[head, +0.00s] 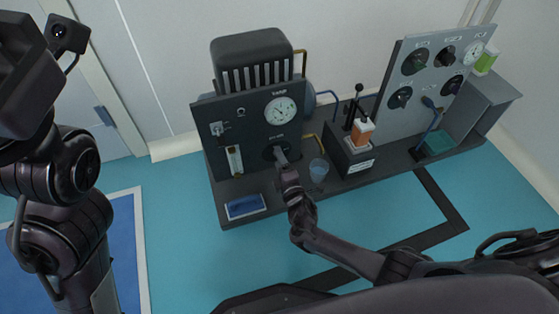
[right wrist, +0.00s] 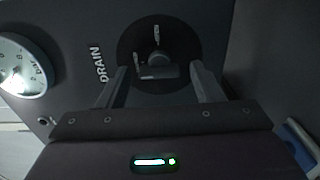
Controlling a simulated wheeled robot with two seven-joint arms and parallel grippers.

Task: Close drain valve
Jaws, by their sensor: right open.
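The drain valve (right wrist: 155,71) is a small grey handle on a round black disc, beside the white word DRAIN, in the right wrist view. In the head view its dark disc (head: 268,153) shows low on the front of the dark pump panel (head: 247,112), partly hidden by my right gripper (head: 281,156). In the right wrist view my right gripper (right wrist: 159,68) is open, with one finger on each side of the handle and gaps to both. I cannot tell how deep the fingers reach. My left arm shows at the left, but its gripper does not.
A pressure gauge (head: 281,111) sits above the valve. A clear cup (head: 318,170) stands right of my gripper, and a blue tray (head: 245,206) lies at the front left. An orange-filled container (head: 362,131) and a grey panel with knobs (head: 425,85) stand farther right.

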